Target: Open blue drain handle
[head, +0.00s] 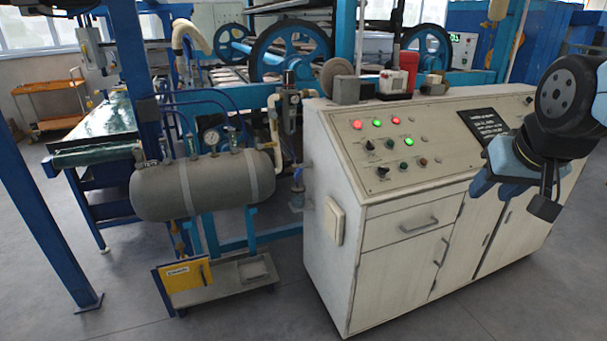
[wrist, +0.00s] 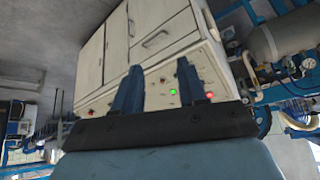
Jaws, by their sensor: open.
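A grey cylindrical tank (head: 215,188) with a pressure gauge (head: 211,137) on top stands left of the control cabinet. A small blue part (head: 298,178) on the pipework between tank and cabinet may be the blue drain handle; it is too small to be sure. A brass-coloured pipe (head: 178,240) hangs under the tank. My gripper (head: 488,186) is at the right, over the cabinet and well away from the tank. In the wrist view, my gripper (wrist: 158,88) has its two blue fingers apart with nothing between them. The tank (wrist: 278,38) shows at the upper right there.
The white control cabinet (head: 383,268), with lit buttons on its sloped panel, stands between my gripper and the tank. A blue post (head: 45,170) stands at left. The front floor is clear.

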